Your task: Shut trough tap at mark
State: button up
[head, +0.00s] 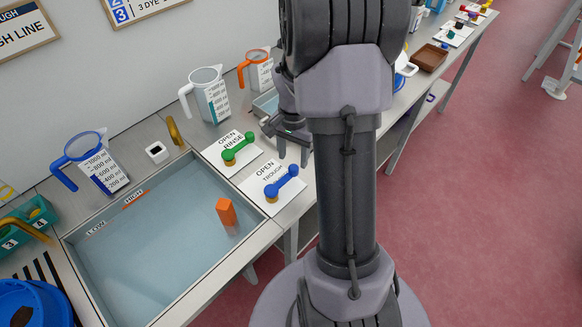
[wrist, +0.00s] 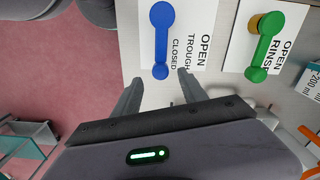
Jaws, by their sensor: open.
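The blue trough tap (head: 281,181) is a lever on a white card marked OPEN, TROUGH and CLOSED. In the wrist view the tap (wrist: 161,40) has its pivot end at the top and its free end toward my gripper, with the word CLOSED just right of the lever. My gripper (wrist: 159,80) is open and empty, its fingertips either side of the lever's free end; contact cannot be told. The gripper (head: 292,140) also shows in the head view, partly behind my arm. The trough (head: 262,232) holds water, an orange block, and LOW and HIGH marks on its wall.
The green rinse tap (head: 238,149) stands on its own card close beside the trough card. Measuring jugs (head: 211,96) stand along the wall. A brown tray (head: 430,57) is farther along the bench. Open pink floor lies to the right.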

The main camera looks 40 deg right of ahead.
aim_at(293, 168)
notch_tip(293, 168, down, 5)
jog(key=shift+r+b, duration=0.15)
jog(key=shift+b, duration=0.3)
grip_shut()
jog(key=shift+w, duration=0.1)
dwell(1.0)
